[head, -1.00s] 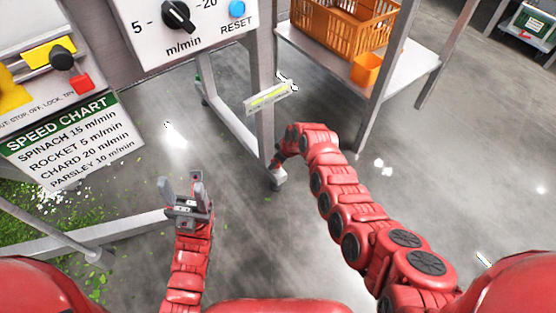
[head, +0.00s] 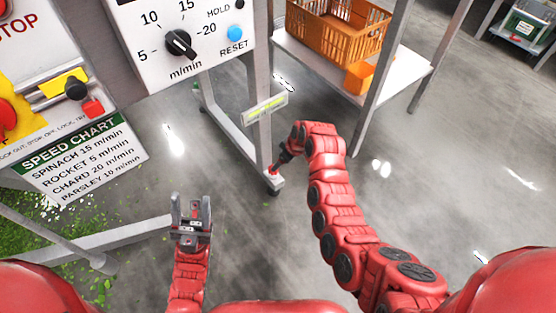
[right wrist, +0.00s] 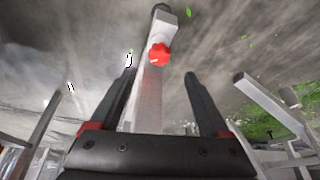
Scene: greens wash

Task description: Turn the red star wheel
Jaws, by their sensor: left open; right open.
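The red star wheel (right wrist: 159,54) sits on a pale grey frame leg, near its foot. It lies ahead of my right gripper (right wrist: 159,76), between the lines of the two fingertips and apart from them. The right gripper is open with nothing between its fingers. In the head view a small red part of the wheel (head: 273,170) shows low on the leg, with the dark right gripper (head: 284,158) close to it at upper right. My left gripper (head: 191,207) is open, empty and pointing up, well to the left of the leg.
A control panel (head: 210,60) with a black dial stands above left, over a speed chart (head: 80,160). An orange crate (head: 335,35) and a small orange bin (head: 359,76) are on a shelf (head: 400,65) behind. Leaf scraps lie at left.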

